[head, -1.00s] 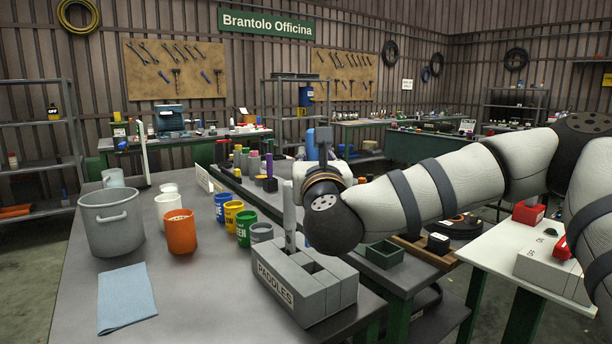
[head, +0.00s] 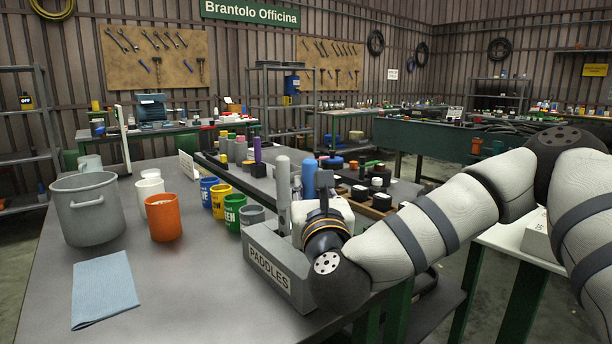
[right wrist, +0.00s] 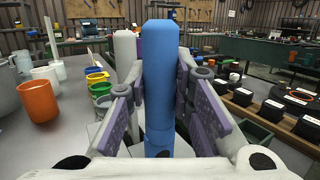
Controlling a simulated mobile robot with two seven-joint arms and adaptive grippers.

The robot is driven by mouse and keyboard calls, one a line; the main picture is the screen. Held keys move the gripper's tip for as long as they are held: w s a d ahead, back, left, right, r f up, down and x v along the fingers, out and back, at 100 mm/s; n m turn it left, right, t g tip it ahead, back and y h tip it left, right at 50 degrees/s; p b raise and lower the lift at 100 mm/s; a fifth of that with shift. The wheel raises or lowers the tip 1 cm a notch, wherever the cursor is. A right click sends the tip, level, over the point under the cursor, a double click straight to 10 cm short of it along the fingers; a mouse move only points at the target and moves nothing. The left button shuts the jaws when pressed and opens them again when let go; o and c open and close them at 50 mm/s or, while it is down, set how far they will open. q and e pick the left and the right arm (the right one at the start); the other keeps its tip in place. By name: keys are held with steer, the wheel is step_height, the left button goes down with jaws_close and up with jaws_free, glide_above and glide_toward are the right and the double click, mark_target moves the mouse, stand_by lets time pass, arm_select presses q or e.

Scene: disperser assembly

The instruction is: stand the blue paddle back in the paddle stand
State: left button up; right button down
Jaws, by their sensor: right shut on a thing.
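The blue paddle (right wrist: 157,80) stands upright between the fingers of my right gripper (right wrist: 158,103) in the right wrist view. The gripper is shut on it. In the head view the top of the blue paddle (head: 309,178) rises above my right gripper (head: 313,193), just right of a grey paddle (head: 283,190). The grey paddle stands upright in the grey paddle stand (head: 268,270), labelled PADDLES. My gripper and wrist cover much of the stand's right side. The blue paddle's lower end is hidden, so I cannot tell whether it is in a slot. My left gripper is not in view.
Several coloured cups, including a green cup (head: 235,213), stand left of the stand. An orange cup (head: 163,217), a grey pot (head: 90,208) and a blue cloth (head: 104,290) are farther left. The grey table (head: 190,295) is clear in front of them.

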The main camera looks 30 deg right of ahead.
steer(key=shift+f, duration=0.4)
steer(key=c, duration=1.3)
jaws_free()
steer(key=v, duration=0.7)
steer(key=shift+s+a, duration=0.1)
steer(key=shift+s, duration=0.15)
